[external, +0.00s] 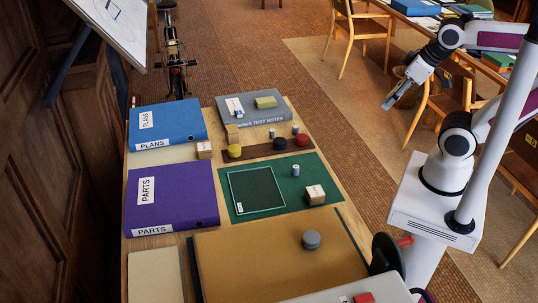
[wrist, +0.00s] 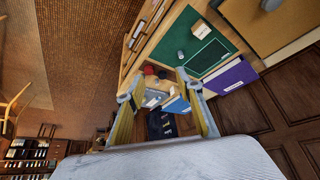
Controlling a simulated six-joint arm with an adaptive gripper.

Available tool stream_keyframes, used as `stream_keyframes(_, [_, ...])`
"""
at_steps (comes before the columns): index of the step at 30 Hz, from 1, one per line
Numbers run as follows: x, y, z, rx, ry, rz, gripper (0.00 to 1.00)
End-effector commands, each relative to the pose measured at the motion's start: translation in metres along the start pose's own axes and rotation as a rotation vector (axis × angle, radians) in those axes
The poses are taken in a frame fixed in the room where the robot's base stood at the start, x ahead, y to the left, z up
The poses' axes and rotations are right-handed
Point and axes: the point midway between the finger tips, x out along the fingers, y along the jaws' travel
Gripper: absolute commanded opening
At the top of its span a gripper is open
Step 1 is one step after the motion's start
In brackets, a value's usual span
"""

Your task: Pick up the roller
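I cannot tell for sure which object is the roller. A small grey cylinder (external: 296,170) stands on the green mat (external: 226,197) and also shows in the wrist view (wrist: 181,54). Two more small cylinders, one left (external: 272,133) and one right (external: 295,130), stand near the brown strip. A larger grey round piece (external: 311,240) sits on the tan board. My gripper (external: 388,105) is raised to the right of the table, apart from all of these. In the wrist view my gripper (wrist: 163,112) has its fingers wide apart with nothing held between them.
A purple binder (external: 160,195) and a blue binder (external: 180,122) lie along the table's left side. A grey book (external: 268,118) lies at the back. Yellow (external: 235,151) and black (external: 279,144) round pieces and a wooden block (external: 315,195) stand among them. Chairs are on the right.

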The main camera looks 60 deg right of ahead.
Motion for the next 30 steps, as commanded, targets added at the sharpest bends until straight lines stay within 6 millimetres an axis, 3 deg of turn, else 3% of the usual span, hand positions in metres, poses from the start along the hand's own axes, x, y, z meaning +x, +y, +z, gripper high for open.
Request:
stream_keyframes(14, [0.005,-0.002,0.001,-0.009,-0.024,-0.005,0.37])
stream_keyframes(30, [0.051,-0.013,-0.003,-0.049,-0.226,-0.020,0.37])
